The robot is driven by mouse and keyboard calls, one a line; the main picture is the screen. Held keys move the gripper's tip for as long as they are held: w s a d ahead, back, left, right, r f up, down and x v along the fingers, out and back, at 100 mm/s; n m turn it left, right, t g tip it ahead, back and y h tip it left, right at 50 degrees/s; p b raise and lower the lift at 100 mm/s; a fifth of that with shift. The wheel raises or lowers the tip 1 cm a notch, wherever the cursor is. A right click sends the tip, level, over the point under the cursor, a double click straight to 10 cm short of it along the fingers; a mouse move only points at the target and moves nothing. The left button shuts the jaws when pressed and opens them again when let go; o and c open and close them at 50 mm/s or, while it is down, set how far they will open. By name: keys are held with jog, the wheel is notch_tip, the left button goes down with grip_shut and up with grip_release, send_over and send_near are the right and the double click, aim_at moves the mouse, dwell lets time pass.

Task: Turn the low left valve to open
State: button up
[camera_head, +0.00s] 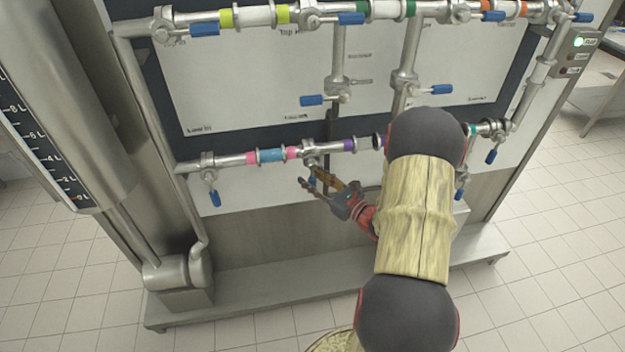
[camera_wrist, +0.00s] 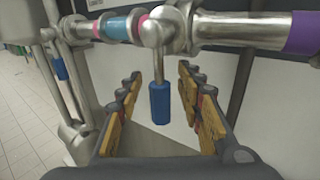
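Two valves with blue handles sit at the left of the lower pipe in the head view. The far left valve's blue handle (camera_head: 215,198) hangs down and is apart from my gripper; it also shows at the left of the wrist view (camera_wrist: 60,68). The second valve (camera_head: 309,147) is between pink and purple bands, and my gripper (camera_head: 314,183) is at its handle. In the wrist view this valve's blue handle (camera_wrist: 159,103) hangs straight down between the fingers of my gripper (camera_wrist: 162,85). The fingers are open, with gaps on both sides of the handle.
The lower pipe (camera_wrist: 245,27) runs just above my fingers, with a white panel (camera_wrist: 215,72) behind. More blue-handled valves sit on the upper pipe (camera_head: 250,17) and the vertical pipes. A metal ledge (camera_head: 270,325) runs below. A tank with a litre scale (camera_head: 55,145) stands at the left.

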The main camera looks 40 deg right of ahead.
jog(key=shift+c, duration=0.5)
jog(key=c, duration=0.7)
grip_shut()
